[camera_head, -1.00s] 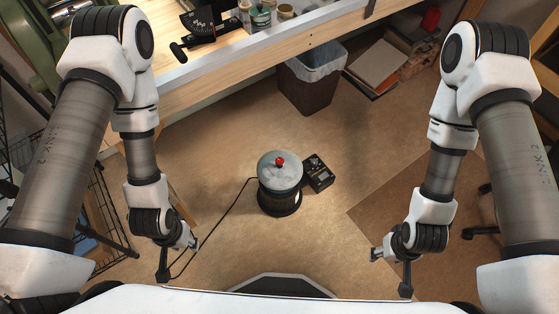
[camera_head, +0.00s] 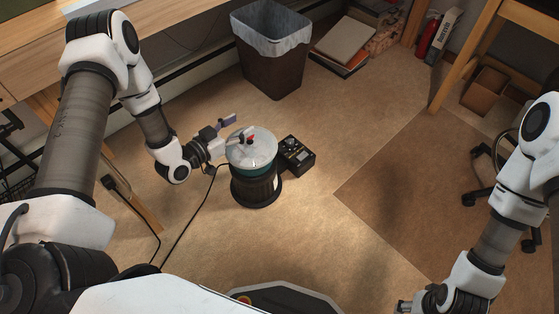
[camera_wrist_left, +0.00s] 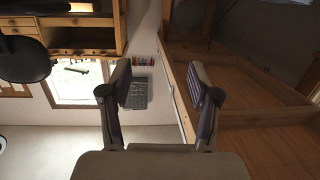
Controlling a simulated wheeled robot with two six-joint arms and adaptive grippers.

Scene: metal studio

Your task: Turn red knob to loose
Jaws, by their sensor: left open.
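The red knob (camera_head: 251,138) sits on the pale grey lid (camera_head: 262,153) of a dark cylindrical device on the floor, and is partly hidden by my left gripper. My left gripper (camera_head: 235,131) is at the left edge of the lid. One finger is beyond the lid's left edge and the other is beside the knob; I cannot tell whether it touches. In the left wrist view, the fingers (camera_wrist_left: 161,95) are spread apart with nothing between them, and the knob does not show. My right gripper (camera_head: 404,306) is at the bottom edge, small and partly cut off.
A black control box (camera_head: 297,155) stands right of the device. A cable runs from the device toward the lower left. A lined waste bin (camera_head: 274,75) and books (camera_head: 343,42) are behind. A wooden table leg stands at right. Open floor lies at front right.

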